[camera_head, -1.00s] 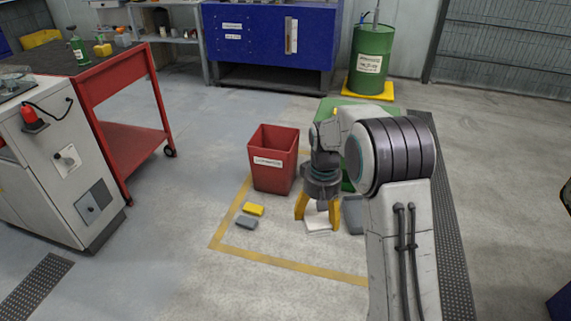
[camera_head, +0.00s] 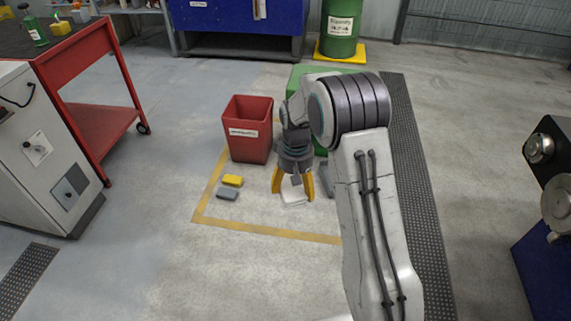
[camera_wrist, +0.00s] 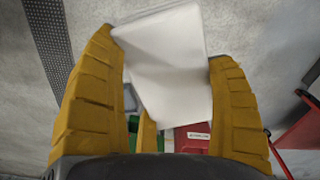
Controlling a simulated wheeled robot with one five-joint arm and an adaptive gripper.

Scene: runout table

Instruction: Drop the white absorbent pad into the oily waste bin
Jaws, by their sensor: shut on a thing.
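The white absorbent pad (camera_head: 293,200) is between the yellow fingers of my gripper (camera_head: 293,190), which is shut on it. The wrist view shows the pad (camera_wrist: 175,75) between both fingers (camera_wrist: 172,85), slightly tilted. It is low, near the floor; I cannot tell whether it touches it. An open red bin (camera_head: 249,140) with a white label stands left of and beyond my gripper. Its label is too small to read. A green bin (camera_head: 300,76) stands behind my arm, mostly hidden. I cannot tell from the labels which bin is for oily waste.
A yellow block (camera_head: 232,180) and a grey block (camera_head: 227,194) lie on the floor left of my gripper. A grey object (camera_head: 326,180) is partly hidden behind my arm. A red cart (camera_head: 105,125) stands at left. The floor in front is clear.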

